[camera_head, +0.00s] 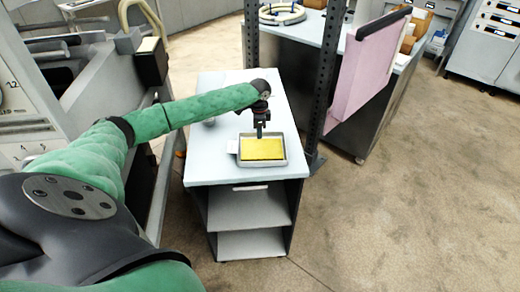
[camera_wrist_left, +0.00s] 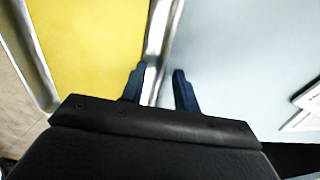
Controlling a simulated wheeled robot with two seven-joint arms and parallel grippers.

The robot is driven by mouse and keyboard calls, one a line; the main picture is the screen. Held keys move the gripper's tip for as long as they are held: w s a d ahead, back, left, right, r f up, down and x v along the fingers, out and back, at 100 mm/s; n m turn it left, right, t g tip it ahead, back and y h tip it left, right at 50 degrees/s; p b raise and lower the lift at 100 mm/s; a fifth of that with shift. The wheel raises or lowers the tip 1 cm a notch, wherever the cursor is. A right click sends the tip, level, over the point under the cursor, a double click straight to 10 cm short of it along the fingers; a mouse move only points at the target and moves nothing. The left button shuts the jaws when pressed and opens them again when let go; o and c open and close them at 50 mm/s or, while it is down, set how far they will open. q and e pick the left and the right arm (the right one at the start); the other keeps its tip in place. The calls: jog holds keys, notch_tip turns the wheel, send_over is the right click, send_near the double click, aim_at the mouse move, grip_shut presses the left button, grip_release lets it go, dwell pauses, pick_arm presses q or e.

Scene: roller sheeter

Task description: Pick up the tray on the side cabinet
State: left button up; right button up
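The tray (camera_head: 286,158) is a shallow metal tray with a yellow bottom or content, lying on top of the side cabinet (camera_head: 205,165). My left gripper (camera_head: 260,134) points down at the tray's far edge. In the left wrist view its two blue-black fingers (camera_wrist_left: 158,88) are apart, one on each side of the tray's metal rim (camera_wrist_left: 157,45). The rim runs between the fingers, and I cannot tell whether they touch it. The yellow area (camera_wrist_left: 85,45) fills the left of that view. My right gripper is not in view.
A dark perforated post (camera_head: 325,75) stands right of the cabinet, with a pink panel (camera_head: 368,62) beyond it. Grey machinery (camera_head: 100,90) stands at left. Brown floor (camera_head: 420,190) is open at right.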

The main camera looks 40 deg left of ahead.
pick_arm(q)
grip_shut()
dwell(0.4)
